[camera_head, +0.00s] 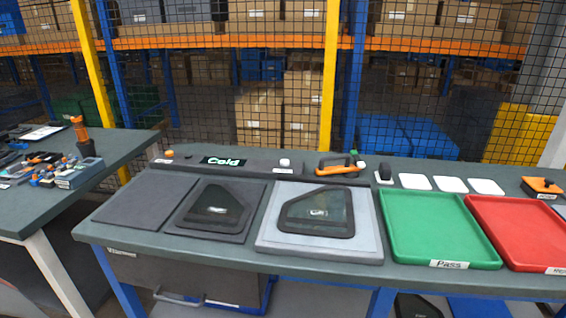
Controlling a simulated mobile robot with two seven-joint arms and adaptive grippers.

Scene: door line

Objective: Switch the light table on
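The light table appears to be the pale grey square panel (268,235) in the middle of the bench. A dark-framed glass pane (316,212) lies on it. Its surface looks plain grey, with no clear glow. A small white round knob or button (284,162) sits on the dark strip behind it; I cannot read a label there. A small black upright piece (385,173) stands further right; I cannot tell whether it is a switch. Neither of my grippers is in view.
A "Cold" display (223,161) and orange button (169,153) sit behind dark mats (140,203), one bearing another pane (216,206). An orange-handled tool (341,165) lies behind the light table. Green (440,228) and red (525,230) trays are right. A side table (105,150) holds tools.

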